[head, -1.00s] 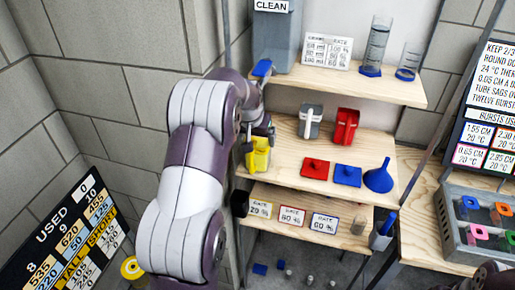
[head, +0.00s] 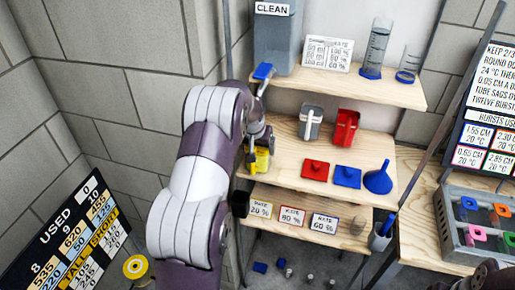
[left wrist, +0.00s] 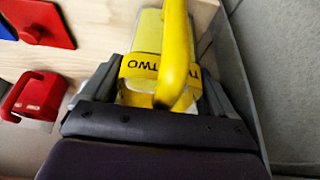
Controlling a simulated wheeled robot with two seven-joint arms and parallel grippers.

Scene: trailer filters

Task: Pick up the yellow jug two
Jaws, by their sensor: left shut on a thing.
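The yellow jug two (head: 261,160) is at the left end of the middle shelf in the head view, partly hidden by my left gripper (head: 258,143). In the left wrist view the jug (left wrist: 147,40) shows its yellow handle and a yellow band reading "TWO". My left gripper (left wrist: 150,90) has a finger on each side of the jug and is shut on it. I cannot tell whether the jug touches the shelf. My right gripper is not clearly in view.
The middle shelf (head: 290,178) also holds a grey jug (head: 310,123), a red jug (head: 346,127), red (head: 315,171) and blue (head: 347,176) lids and a blue funnel (head: 378,178). A grey wall panel (left wrist: 240,80) stands close beside the jug. The upper shelf (head: 340,88) is above.

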